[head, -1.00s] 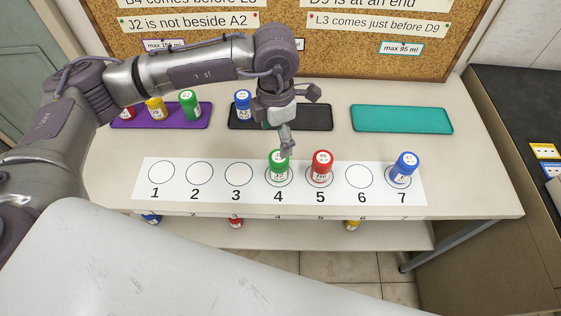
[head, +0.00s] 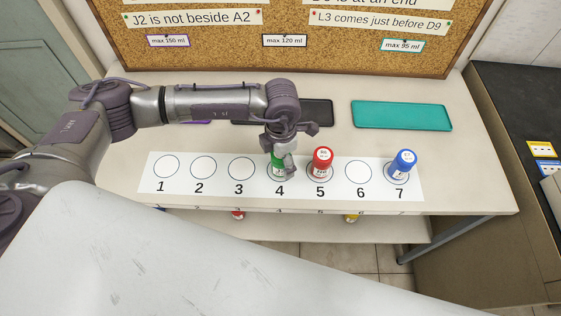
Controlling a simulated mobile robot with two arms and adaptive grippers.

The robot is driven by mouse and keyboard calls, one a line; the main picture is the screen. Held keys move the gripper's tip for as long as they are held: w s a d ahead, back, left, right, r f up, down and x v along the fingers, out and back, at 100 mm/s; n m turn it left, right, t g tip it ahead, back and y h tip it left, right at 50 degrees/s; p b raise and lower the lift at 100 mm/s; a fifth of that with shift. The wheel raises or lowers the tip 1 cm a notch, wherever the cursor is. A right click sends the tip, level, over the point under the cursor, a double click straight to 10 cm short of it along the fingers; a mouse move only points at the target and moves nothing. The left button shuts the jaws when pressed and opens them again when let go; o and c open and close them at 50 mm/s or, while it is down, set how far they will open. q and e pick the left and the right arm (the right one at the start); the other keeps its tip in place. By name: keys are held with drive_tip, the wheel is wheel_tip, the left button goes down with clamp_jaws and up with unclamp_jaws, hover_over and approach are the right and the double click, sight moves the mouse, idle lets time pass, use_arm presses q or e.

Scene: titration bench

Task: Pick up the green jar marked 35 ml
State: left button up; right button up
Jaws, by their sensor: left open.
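A green jar (head: 279,171) stands upright on circle 4 of the numbered white strip (head: 150,184). Its lid is hidden behind my gripper, and I cannot read its label. My left gripper (head: 288,163) points down at the jar from above and behind, covering its top and right side. The gripper is open; I cannot tell whether its fingers touch the jar. My right gripper is not in view.
A red jar (head: 322,163) stands close by on circle 5, and a blue jar (head: 402,166) on circle 7. Circles 1, 2, 3 and 6 are empty. The teal tray (head: 402,115) is empty. My arm covers most of the black tray (head: 318,112) and purple tray (head: 198,122).

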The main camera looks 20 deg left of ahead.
use_arm(q)
drive_tip(key=c, duration=1.3)
drive_tip(key=shift+o, duration=0.2)
drive_tip(key=shift+r, duration=0.15)
